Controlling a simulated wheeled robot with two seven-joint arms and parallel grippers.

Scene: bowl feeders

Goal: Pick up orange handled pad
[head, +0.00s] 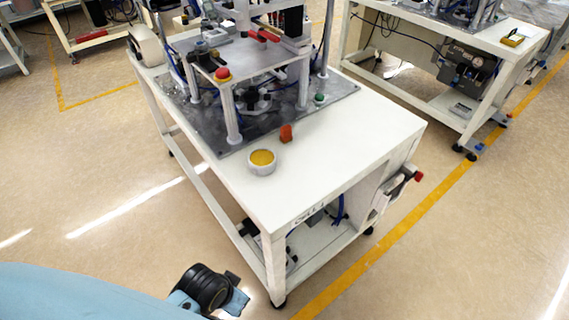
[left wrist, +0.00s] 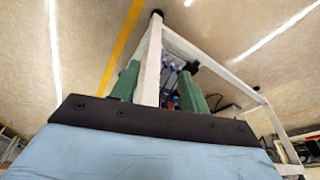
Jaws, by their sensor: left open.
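My left arm enters the head view at the bottom left, below the table. My right gripper is not in view.
A machine with a raised platform and a red button (head: 222,73) fills the table's back. The table's front right is clear. A second workbench (head: 480,40) stands at top right.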

